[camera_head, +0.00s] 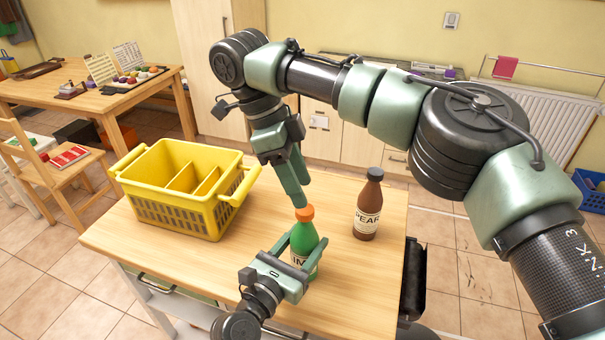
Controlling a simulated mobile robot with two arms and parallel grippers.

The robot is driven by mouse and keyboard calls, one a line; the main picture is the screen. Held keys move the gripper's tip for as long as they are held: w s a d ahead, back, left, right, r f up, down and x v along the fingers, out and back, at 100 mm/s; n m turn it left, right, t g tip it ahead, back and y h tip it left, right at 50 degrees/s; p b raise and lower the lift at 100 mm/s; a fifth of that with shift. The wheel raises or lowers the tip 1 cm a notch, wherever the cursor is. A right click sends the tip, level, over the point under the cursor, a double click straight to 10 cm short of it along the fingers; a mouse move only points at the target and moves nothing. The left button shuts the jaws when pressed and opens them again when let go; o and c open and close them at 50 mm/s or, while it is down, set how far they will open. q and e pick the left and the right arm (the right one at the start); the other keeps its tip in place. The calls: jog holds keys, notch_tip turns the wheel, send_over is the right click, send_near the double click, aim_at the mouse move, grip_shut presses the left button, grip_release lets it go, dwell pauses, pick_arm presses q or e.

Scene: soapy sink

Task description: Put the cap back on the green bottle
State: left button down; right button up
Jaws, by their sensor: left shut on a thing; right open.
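The green bottle (303,239) stands upright on the wooden table, with part of a label showing. My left gripper (298,257) is shut around its body from the front. An orange cap (304,213) sits at the top of the bottle's neck; I cannot tell whether it is seated or just above it. My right gripper (300,196) points down from above, open, with its fingertips right at the cap. Its fingers overlap in this view, so the gap between them is hidden.
A yellow divided crate (168,208) stands on the table's left side. A brown bottle (368,206) with a dark cap stands upright to the right of the green bottle. The wooden table (345,275) is bare around the bottles.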

jog(key=n, duration=0.7)
jog(key=shift+d+y, duration=0.1)
jog(key=shift+y, duration=0.3)
jog(key=n, duration=0.7)
jog(key=shift+r+y, duration=0.15)
jog(key=shift+y, duration=0.15)
jog(key=n, duration=0.7)
jog(key=shift+d+r+y, duration=0.15)
jog(key=shift+r+y, duration=0.05)
jog(key=shift+y, duration=0.1)
jog(key=n, duration=0.7)
jog(key=shift+r+n+t+y, duration=0.2)
jog(key=shift+n+t+y, duration=0.1)
jog(key=n, duration=0.4)
jog(key=shift+d+r+n, duration=0.1)
jog(key=shift+r+n, duration=0.1)
jog(key=shift+n, duration=0.1)
jog(key=n, duration=0.4)
jog(key=shift+s+d+r+n+y, duration=0.1)
jog(key=shift+r+n+y, duration=0.15)
jog(key=shift+n+y, duration=0.15)
jog(key=n, duration=0.4)
jog(key=shift+r, duration=0.2)
jog(key=n, duration=0.5)
jog(key=shift+d+r+t+y, duration=0.15)
jog(key=shift+r+t+y, duration=0.15)
jog(key=shift+y, duration=0.1)
jog(key=shift+f, duration=0.15)
